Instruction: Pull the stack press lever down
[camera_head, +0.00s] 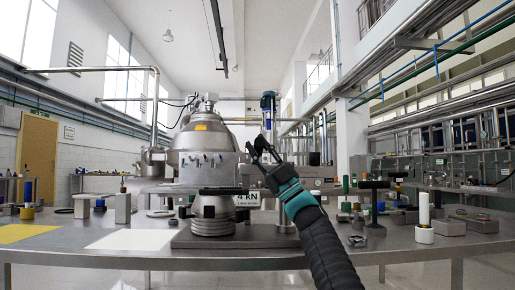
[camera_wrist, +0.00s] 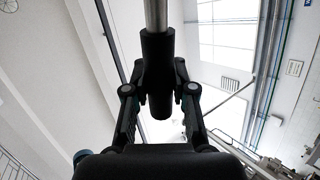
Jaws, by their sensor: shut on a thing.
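The stack press lever shows in the wrist view as a metal rod (camera_wrist: 156,14) ending in a thick black grip (camera_wrist: 160,95). My gripper (camera_head: 258,148) is raised above the table in the head view, in front of the press. In the wrist view its two fingers (camera_wrist: 160,72) close on the black grip from both sides. The press base (camera_head: 240,237) carries a ribbed round stack (camera_head: 212,214) and a "4 kN" sign (camera_head: 247,201). In the head view the lever is hard to tell apart from my dark fingers.
A large steel separator (camera_head: 203,145) stands behind the press. To the right on the steel table (camera_head: 400,248) stand a dark post (camera_head: 374,205) and a white cylinder (camera_head: 424,215). A white mat (camera_head: 130,239) and a yellow mat (camera_head: 25,233) lie at left. The space above the table is mostly free.

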